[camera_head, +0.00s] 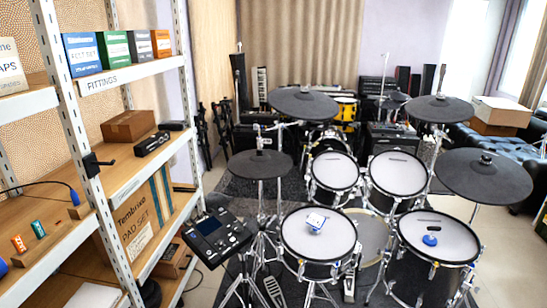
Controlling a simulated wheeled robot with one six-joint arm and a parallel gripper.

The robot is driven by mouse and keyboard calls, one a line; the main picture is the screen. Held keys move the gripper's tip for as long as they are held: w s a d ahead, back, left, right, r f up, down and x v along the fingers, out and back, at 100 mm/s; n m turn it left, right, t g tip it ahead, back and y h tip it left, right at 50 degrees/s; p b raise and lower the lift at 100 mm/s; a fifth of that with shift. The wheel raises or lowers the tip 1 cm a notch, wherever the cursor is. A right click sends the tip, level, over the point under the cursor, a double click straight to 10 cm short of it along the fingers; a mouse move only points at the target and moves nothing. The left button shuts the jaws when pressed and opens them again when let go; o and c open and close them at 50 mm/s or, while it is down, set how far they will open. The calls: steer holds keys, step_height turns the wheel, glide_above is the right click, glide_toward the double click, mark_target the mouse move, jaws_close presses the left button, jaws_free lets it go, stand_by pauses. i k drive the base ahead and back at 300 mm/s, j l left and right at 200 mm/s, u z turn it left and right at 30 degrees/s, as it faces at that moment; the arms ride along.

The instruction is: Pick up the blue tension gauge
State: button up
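A blue round, knob-like item (430,239) sits on the white head of the right front drum (440,260). My gripper is not in view.
A metal shelf rack (85,150) stands close on the left, with boxes and a blue-tipped cable (74,197). A drum module (215,235) stands between rack and drums. Black cymbal pads (484,176) overhang the kit. Stands and pedals crowd the floor.

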mark_target(316, 221)
steer(key=i+l, duration=0.25)
steer(key=i, duration=0.2)
steer(key=i+l, duration=0.3)
steer(key=i, duration=0.2)
steer(key=i+l, duration=0.25)
steer(key=i, duration=0.2)
steer(key=i+l, duration=0.3)
steer(key=i, duration=0.15)
